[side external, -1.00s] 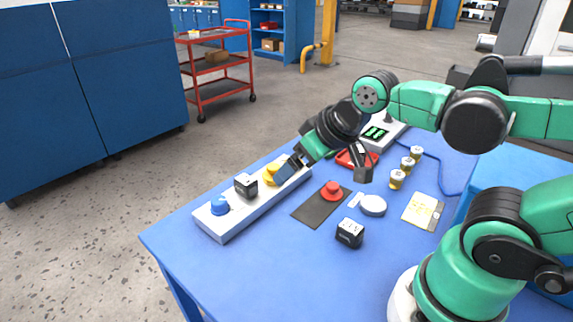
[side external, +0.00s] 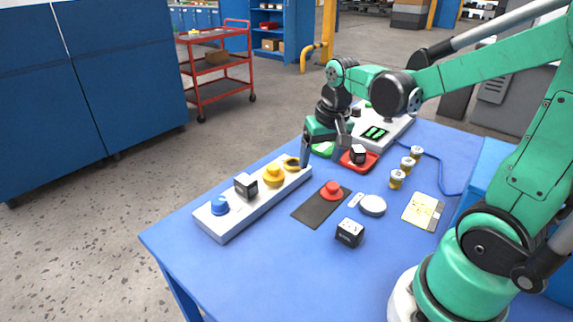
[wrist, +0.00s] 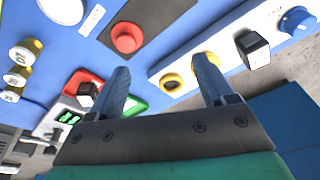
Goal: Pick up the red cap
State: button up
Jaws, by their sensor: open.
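The red cap (side external: 332,190) is a round red knob-like piece standing on a dark grey mat (side external: 312,210) on the blue table. It also shows at the top of the wrist view (wrist: 126,37), fully visible. My gripper (side external: 324,158) points down near the far end of the white valve strip (side external: 228,226), behind and left of the red cap in the side view and apart from it. Its two fingers are spread with nothing between them, as the wrist view of my gripper (wrist: 163,66) shows.
The strip carries a blue knob (side external: 220,206), black cube (side external: 245,186), yellow knob (side external: 273,176) and yellow ring (side external: 292,164).

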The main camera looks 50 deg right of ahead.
aim_at(333, 185)
jog(key=d+f+m, duration=0.1)
jog(key=d+f+m+g, duration=0.1)
jog(key=d, duration=0.1)
jog(key=d+f+m+g, duration=0.1)
jog(key=d, duration=0.1)
jog(key=shift+s+f+y, duration=0.25)
jog(key=shift+f+y, duration=0.15)
jog(key=shift+f, duration=2.8)
grip_shut()
